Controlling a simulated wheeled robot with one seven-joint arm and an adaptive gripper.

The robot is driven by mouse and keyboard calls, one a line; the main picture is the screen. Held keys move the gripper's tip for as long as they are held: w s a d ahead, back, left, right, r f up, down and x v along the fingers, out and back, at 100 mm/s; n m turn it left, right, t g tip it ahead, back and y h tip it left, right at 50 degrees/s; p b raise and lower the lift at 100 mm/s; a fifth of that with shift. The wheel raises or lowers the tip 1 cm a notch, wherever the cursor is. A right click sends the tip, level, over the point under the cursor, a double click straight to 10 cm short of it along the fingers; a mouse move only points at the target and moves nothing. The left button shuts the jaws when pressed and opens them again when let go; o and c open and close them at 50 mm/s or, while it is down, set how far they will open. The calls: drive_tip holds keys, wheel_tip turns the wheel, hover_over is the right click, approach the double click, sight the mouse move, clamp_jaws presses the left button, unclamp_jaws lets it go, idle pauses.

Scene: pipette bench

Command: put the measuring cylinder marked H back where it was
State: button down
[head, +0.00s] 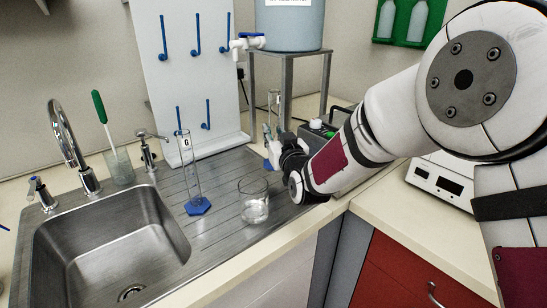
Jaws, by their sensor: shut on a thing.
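A clear measuring cylinder marked G (192,172) stands upright on the ribbed steel drainboard, on a blue hexagonal base (198,206). My gripper (273,148) is over the back right of the drainboard, near the wall board's foot. It is shut on a clear glass cylinder (274,103), whose upper part shows above the gripper.
A glass beaker (254,208) stands at the drainboard's front right. The sink (115,235) lies left, with taps and a brush in a pot behind it. A white board with blue pegs (190,60) stands behind. A tank on a metal stand (288,65) and a grey device (325,130) are beyond my gripper.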

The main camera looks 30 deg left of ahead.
drive_tip(key=shift+f, duration=2.7)
drive_tip(key=shift+f, duration=0.1)
drive_tip(key=c, duration=1.3)
unclamp_jaws()
drive_tip(key=shift+c, duration=0.2)
drive_tip(key=v, duration=1.2)
